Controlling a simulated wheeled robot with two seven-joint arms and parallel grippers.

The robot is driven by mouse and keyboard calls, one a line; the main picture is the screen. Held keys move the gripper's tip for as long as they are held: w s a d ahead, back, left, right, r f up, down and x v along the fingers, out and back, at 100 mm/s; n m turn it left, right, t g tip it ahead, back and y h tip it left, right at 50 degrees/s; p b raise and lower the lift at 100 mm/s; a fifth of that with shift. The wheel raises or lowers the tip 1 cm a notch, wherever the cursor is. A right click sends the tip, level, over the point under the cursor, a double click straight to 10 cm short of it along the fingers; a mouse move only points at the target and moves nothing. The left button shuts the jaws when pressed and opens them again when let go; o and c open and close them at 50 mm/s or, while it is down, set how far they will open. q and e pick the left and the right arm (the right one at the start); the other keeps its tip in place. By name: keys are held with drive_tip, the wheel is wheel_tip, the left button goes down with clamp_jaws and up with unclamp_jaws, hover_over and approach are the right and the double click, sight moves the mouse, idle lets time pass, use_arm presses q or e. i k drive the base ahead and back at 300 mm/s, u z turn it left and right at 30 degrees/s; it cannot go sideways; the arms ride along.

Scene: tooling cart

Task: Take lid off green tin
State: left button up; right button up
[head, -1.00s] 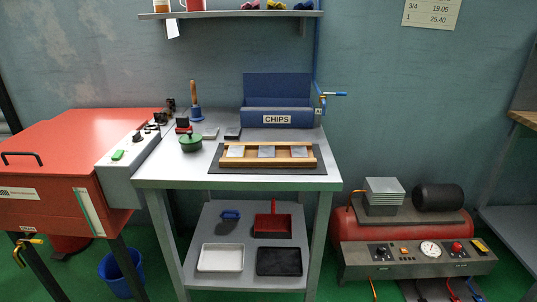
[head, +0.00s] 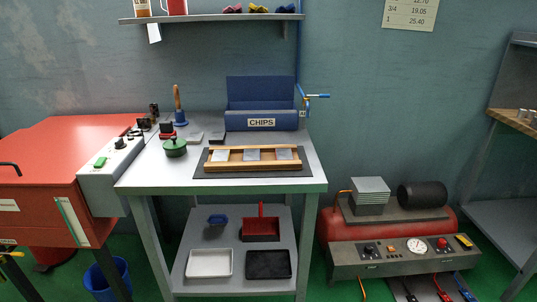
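The green tin (head: 175,150) stands upright on the left part of the grey cart's top (head: 215,184). Its green lid (head: 175,143), with a small dark knob, sits on it. Neither of my grippers shows in the head view.
Right of the tin, a wooden rack (head: 252,166) with several grey plates lies on a dark mat. Behind are a blue CHIPS bin (head: 262,122) and a wood-handled bell (head: 180,106). A control box (head: 110,168) and red cabinet (head: 45,160) adjoin left. A shelf (head: 215,18) hangs above.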

sight(173, 143)
drive_tip(key=z, duration=0.5)
drive_tip(key=k, duration=0.3)
drive_tip(key=u, duration=1.3)
drive_tip(key=i, duration=1.1)
drive_tip(key=z, duration=0.95)
drive_tip(key=i, duration=0.15)
drive_tip(key=z, duration=0.3)
